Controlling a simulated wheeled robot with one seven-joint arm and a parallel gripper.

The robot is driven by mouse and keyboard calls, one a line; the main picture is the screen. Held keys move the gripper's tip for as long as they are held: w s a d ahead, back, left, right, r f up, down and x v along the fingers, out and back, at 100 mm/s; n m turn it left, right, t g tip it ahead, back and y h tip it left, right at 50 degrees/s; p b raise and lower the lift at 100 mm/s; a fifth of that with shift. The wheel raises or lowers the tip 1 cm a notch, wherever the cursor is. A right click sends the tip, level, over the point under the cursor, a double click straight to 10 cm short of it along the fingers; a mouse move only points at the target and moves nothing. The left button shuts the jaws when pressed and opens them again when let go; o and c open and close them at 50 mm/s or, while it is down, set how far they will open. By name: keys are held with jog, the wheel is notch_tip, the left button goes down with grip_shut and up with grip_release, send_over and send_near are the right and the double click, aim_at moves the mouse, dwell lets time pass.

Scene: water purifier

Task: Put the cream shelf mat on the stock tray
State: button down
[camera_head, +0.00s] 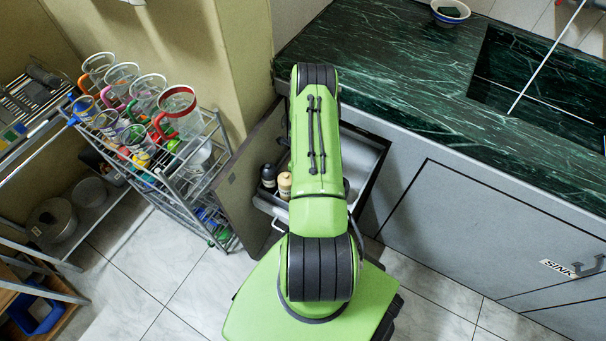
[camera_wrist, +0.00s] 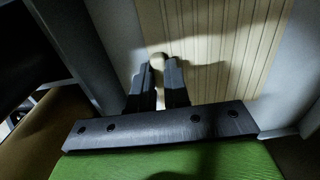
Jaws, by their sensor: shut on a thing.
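The cream shelf mat (camera_wrist: 220,35) is a pale ribbed sheet filling the upper middle of the wrist view. My gripper (camera_wrist: 157,70) is at its near edge, with the two dark fingers close together on a small pale part of it. The mat lies flat or nearly so beyond the fingers; I cannot tell whether it is lifted. I cannot pick out the stock tray with certainty.
An open cabinet under the green counter (camera_head: 400,75) has its door (camera_head: 240,175) swung left. A wire rack (camera_head: 190,185) with jugs stands left.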

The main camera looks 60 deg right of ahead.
jog(key=shift+f, duration=0.15)
jog(key=c, duration=1.1)
grip_release()
jog(key=w+a+r+n+p, duration=0.1)
jog(key=w+r+n, duration=0.1)
jog(key=r, duration=0.6)
jog(key=w+a+r+n+h+p, duration=0.1)
jog(key=w+a+r+n+p, duration=0.15)
jog(key=r, duration=0.65)
jog(key=w+a+r+n+p, duration=0.1)
jog(key=r+n, duration=0.2)
jog(key=r, duration=0.5)
jog(key=a+r+n+t, duration=0.2)
jog(key=a+r+n, duration=0.75)
jog(key=r, duration=0.55)
jog(key=s+a+r+n+t, duration=0.1)
jog(key=s+a+r+n, duration=0.4)
jog(key=s+a+n, duration=0.2)
jog(key=s+a+r+n+t+y, duration=0.1)
jog(key=s+a+r+n+t, duration=0.1)
jog(key=s+a+r+n, duration=0.4)
jog(key=s+a+n, duration=0.1)
jog(key=a+n, duration=0.2)
jog(key=n, duration=0.2)
jog(key=shift+s+a+t, duration=0.25)
jog(key=shift+a+t, duration=0.05)
